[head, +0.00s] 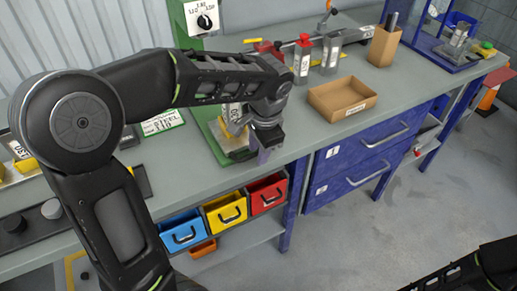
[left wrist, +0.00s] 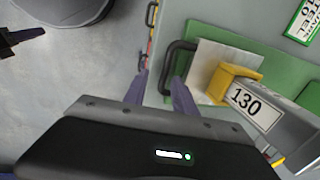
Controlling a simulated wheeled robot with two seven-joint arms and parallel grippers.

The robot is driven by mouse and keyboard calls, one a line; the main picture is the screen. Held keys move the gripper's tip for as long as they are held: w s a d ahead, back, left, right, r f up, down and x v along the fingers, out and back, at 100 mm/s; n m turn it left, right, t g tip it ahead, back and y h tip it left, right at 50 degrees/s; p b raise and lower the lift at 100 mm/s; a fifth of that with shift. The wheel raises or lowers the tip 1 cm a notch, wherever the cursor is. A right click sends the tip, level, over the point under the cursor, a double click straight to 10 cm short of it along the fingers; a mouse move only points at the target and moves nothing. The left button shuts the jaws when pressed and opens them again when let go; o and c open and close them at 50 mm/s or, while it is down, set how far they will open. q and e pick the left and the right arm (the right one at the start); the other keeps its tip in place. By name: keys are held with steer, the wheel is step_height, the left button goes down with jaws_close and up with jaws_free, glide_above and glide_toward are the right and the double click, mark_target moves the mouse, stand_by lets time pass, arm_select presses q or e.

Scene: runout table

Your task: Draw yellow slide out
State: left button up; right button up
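The yellow slide (head: 226,211) is a small yellow drawer with a black bar handle. It sits under the bench top, between a blue drawer (head: 181,230) and a red drawer (head: 267,193). All three look pushed in. My left gripper (head: 263,156) is near the bench's front edge, above the red drawer and up to the right of the yellow one. In the left wrist view its two fingers (left wrist: 160,80) are apart with nothing held between them.
A green-based device (head: 225,138) stands on the bench beside my left gripper; its 130 label (left wrist: 246,100) shows in the wrist view. A cardboard tray (head: 341,97) lies farther right. Blue cabinet drawers (head: 365,155) are right of the small drawers. The floor in front is clear.

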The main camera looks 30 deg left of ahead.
arm_select(q)
step_height(320, 180, up, 8)
steer(key=d, duration=0.1)
steer(key=shift+s+f, duration=0.2)
steer(key=shift+s, duration=0.2)
steer(key=shift+d, duration=0.1)
